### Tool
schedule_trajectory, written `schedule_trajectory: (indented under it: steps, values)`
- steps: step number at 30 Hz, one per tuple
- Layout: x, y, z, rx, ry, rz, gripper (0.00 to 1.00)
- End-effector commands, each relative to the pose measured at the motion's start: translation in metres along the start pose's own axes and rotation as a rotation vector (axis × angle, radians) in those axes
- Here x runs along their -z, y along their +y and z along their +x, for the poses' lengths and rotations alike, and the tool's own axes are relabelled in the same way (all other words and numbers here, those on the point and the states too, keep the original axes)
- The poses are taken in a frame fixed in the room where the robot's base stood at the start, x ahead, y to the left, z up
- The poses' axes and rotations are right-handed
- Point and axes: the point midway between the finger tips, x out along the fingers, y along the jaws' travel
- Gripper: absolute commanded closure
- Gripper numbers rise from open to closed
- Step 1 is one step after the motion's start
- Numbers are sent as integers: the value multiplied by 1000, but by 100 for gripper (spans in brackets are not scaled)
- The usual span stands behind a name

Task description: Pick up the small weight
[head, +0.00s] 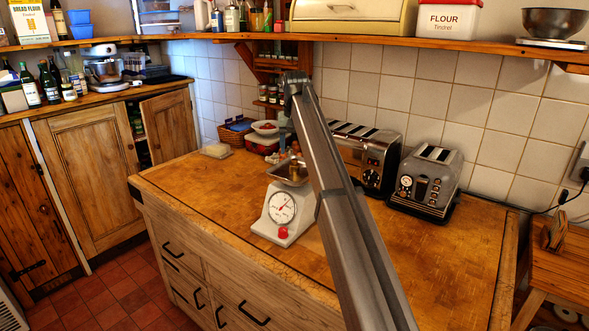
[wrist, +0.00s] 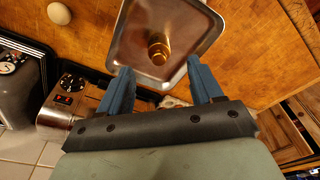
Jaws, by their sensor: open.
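The small weight is a brass cylinder (wrist: 158,52) standing in the square metal pan (wrist: 128,38) in the wrist view. The pan sits on top of the white kitchen scale (head: 282,213), which has a round dial and a red knob, on the worktop in the head view. My gripper (wrist: 158,68) is open and empty, its two blue fingers spread on either side of the weight's line, with the tips near the pan's edge. No contact with the weight is visible. In the head view my arm blocks the right side of the scale and the gripper cannot be made out clearly.
Two toasters (head: 427,183) (head: 363,155) stand right of the scale. A basket (head: 236,131) and bowls stand at the back left. A pale round object (wrist: 60,13) lies on the wood in the wrist view. The wooden worktop (head: 190,182) is clear left of the scale.

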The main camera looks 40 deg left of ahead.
Motion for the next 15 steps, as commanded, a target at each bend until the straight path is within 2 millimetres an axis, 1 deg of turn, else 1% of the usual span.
schedule_trajectory:
  steps: [1,8,11,15]
  values:
    - [0,0,5,0,0,0,35]
    - [1,1,16,0,0,0,35]
    - [2,1,26,0,-1,0,35]
    - [4,2,46,0,0,0,35]
